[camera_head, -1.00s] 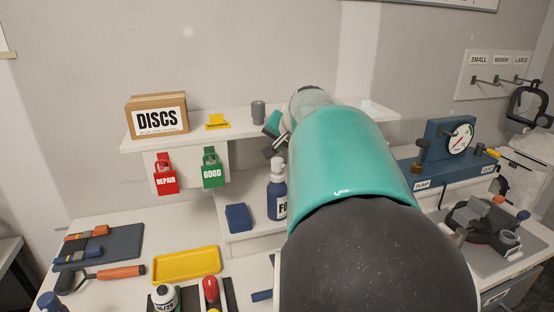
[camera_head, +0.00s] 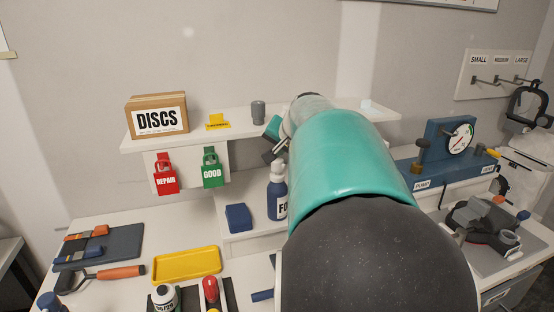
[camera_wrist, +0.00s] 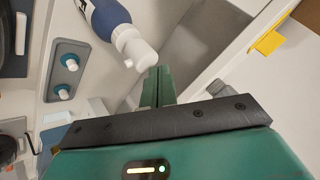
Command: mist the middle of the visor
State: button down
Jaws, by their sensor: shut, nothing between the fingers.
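A blue bottle (camera_head: 277,196) with a white spray head stands upright on the lower shelf, partly behind my arm; its label is cut off at "FO". In the wrist view the bottle (camera_wrist: 105,18) is at the top, with its white nozzle (camera_wrist: 136,48) just beyond my fingertips. My gripper (camera_head: 270,142) is above the bottle, apart from it in the head view. Its green fingers (camera_wrist: 158,82) are together and empty. A dark-framed mask with a clear visor (camera_head: 528,103) hangs at the far right, under the size hooks.
My arm hides the middle of the bench. The upper shelf (camera_head: 240,118) holds a DISCS box (camera_head: 157,115) and a small grey cup (camera_head: 258,109). A blue block (camera_head: 238,217) sits left of the bottle. A blue gauge stand (camera_head: 450,145) is on the right.

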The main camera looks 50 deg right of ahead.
aim_at(278, 161)
jog(key=shift+f, duration=0.5)
dwell(0.3)
jog(key=shift+r, duration=1.1)
notch_tip(278, 161, up, 6)
dwell(0.5)
dwell(0.6)
